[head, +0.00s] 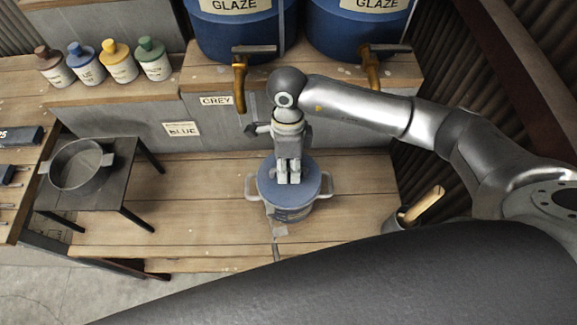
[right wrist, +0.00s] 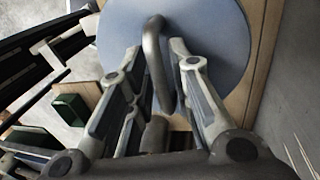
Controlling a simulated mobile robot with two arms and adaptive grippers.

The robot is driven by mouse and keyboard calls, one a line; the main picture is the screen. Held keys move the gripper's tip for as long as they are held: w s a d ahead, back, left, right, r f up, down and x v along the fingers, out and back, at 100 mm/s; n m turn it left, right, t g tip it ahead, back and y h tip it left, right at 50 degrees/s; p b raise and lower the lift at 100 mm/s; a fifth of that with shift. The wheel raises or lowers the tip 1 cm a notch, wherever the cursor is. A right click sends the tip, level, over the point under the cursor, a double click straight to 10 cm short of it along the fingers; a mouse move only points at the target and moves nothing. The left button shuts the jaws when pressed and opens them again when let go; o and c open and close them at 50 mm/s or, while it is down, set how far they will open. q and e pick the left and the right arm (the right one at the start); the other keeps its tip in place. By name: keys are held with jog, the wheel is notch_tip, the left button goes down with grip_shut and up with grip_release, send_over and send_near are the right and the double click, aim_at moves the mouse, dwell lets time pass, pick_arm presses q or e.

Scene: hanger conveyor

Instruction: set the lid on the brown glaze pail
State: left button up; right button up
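A round blue lid (head: 309,177) with a grey arched handle (right wrist: 154,50) is level at the top of a two-handled pail (head: 290,211) on the wooden bench. I cannot tell whether the lid is fully seated, and the pail's label is too small to read. The lid fills the upper part of the right wrist view (right wrist: 220,35). My right gripper (head: 289,181) points down over the lid's middle. Its fingers (right wrist: 158,50) stand on both sides of the handle, with gaps showing. My left gripper is not in view.
An open grey pan (head: 77,185) sits on a small dark table (head: 115,191) at left. Blue glaze barrels (head: 236,36) with taps and several bottles (head: 118,66) are behind. Bench left of the pail is clear.

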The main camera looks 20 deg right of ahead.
jog(key=o, duration=0.5)
jog(key=shift+c, duration=0.2)
jog(key=shift+r, duration=0.1)
notch_tip(320, 180, up, 12)
jog(key=w, duration=0.2)
jog(key=shift+w+d+f, duration=0.15)
jog(key=shift+d+f, duration=0.05)
jog(key=shift+d, duration=0.15)
